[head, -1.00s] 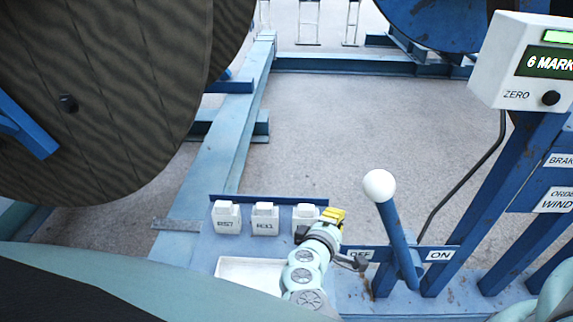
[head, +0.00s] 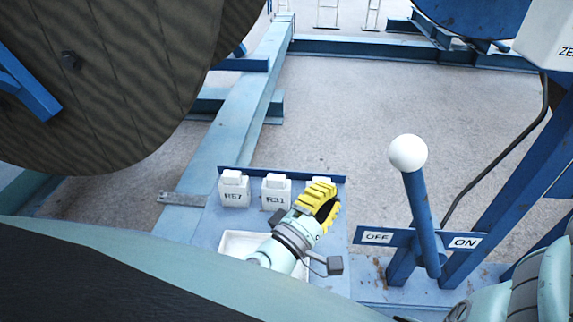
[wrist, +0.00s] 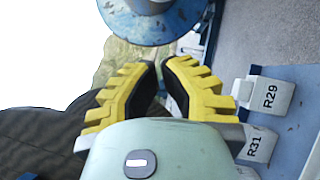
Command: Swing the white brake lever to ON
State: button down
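The white brake lever has a white ball knob (head: 408,153) on a blue shaft (head: 420,210). Its top leans a little left, and the shaft crosses the blue plate between the OFF label (head: 378,237) and the ON label (head: 465,242), nearer ON. My gripper (head: 326,200) has yellow ribbed fingers and is left of the lever, apart from it, over the blocks. In the wrist view my gripper (wrist: 161,64) shows a narrow gap between its fingertips with nothing held. The lever is not in the wrist view.
White blocks R57 (head: 234,190) and R31 (head: 276,192) stand by a white tray (head: 232,243); block R29 (wrist: 266,96) shows in the wrist view. A large reel (head: 110,90) is at left. Blue posts (head: 500,200) stand right of the lever. Open floor lies behind.

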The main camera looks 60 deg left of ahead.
jog(key=w+r+p, duration=0.3)
jog(key=w+p, duration=0.2)
jog(key=w, duration=0.8)
jog(key=shift+a, duration=0.25)
